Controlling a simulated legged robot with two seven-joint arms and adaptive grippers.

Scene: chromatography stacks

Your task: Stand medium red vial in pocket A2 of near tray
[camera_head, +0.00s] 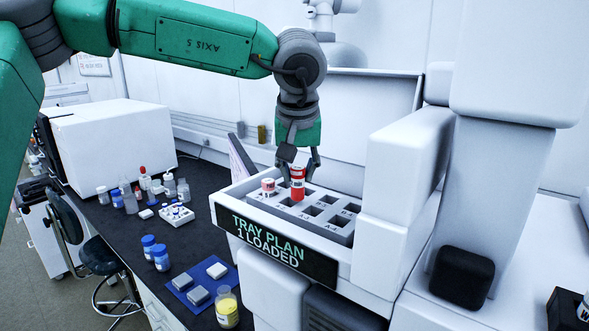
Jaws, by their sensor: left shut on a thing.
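My left gripper (299,163) points down from above and is shut on the red vial (297,186). The vial has a red body with a white label band and is upright. Its lower end is at the top face of the grey pocketed tray (345,237); I cannot tell whether it is inside a pocket or just above one. Another vial with a pale red top (268,186) stands in the tray just left of it. Several square pockets to the right and in front look empty. My right gripper is not in view.
The tray sits in a white drawer with a dark sign (278,247) reading "TRAY PLAN 1 LOADED". White instrument housings (408,165) rise close on the right. The black bench at left holds bottles, a blue mat (184,284) and a yellow jar (227,311).

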